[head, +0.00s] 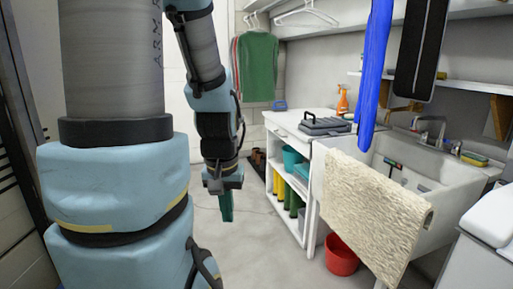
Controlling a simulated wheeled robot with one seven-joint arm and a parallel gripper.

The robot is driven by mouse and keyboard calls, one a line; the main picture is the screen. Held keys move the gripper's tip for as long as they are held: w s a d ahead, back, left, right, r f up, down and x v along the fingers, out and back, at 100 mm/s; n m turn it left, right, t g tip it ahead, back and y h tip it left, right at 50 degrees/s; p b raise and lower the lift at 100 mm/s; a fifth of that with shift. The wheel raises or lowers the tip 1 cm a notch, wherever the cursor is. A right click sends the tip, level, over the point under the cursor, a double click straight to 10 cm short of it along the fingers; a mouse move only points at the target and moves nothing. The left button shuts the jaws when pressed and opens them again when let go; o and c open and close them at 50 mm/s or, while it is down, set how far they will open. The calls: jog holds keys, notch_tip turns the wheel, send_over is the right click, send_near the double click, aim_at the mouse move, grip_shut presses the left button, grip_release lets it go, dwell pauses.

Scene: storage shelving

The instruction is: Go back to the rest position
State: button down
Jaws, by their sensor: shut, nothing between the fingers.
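My gripper (225,205) hangs at the end of my arm, left of the middle in the head view. Its fingers point down toward the floor and are shut with nothing held. It is in open air in front of the white shelf unit (305,246), to the left of it. My arm's large links fill the left of the view and hide what stands behind them.
A sink (440,200) with a cream towel (365,210) over its front is at right. A grey case (325,126) lies on the shelf unit's top. A red bucket (341,256) stands on the floor. Blue cloth (374,75) hangs above. Floor (260,260) near my gripper is clear.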

notch_tip(320, 180, up, 14)
jog(key=p, duration=1.1)
jog(key=shift+f, duration=0.1)
